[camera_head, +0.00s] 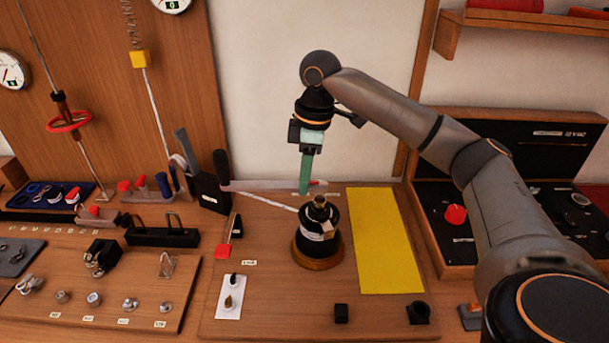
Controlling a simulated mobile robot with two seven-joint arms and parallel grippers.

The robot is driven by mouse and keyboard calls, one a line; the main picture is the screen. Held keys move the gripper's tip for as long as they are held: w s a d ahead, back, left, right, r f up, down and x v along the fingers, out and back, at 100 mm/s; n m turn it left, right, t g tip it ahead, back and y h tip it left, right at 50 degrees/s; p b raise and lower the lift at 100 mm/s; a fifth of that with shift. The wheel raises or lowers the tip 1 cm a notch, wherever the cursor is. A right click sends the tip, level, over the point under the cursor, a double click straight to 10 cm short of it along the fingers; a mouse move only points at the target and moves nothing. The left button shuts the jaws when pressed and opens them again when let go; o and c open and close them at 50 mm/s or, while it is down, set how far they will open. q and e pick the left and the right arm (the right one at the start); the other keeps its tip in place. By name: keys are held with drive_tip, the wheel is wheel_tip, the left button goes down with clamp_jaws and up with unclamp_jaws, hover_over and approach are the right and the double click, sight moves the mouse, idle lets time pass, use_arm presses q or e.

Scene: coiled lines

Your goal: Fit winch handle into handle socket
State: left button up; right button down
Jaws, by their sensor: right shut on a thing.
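The winch handle (262,185) is a long grey bar with a black upright grip at its left end and a reddish tip at its right end. My right gripper (305,188) points down with green fingers and is shut on the bar near its right end. The bar is roughly level. The winch (317,235) is a black drum on a brown round base, and its top, where the handle socket (320,201) is, lies just below and right of the fingertips. I cannot tell whether the handle touches the socket. My left gripper is not in view.
A yellow mat (372,240) lies right of the winch. A white line runs to the winch from the left. A white card (231,297) with small dark parts and a black block (341,313) lie in front. A black panel with a red knob (455,214) stands at right.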

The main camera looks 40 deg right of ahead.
drive_tip(key=shift+f, duration=0.2)
drive_tip(key=shift+f+b, duration=0.3)
drive_tip(key=shift+f, duration=0.8)
drive_tip(key=shift+c, duration=1)
unclamp_jaws()
wheel_tip(320, 180, up, 4)
drive_tip(key=shift+r+p, duration=0.1)
drive_tip(key=shift+p, duration=0.25)
drive_tip(key=shift+r, duration=0.35)
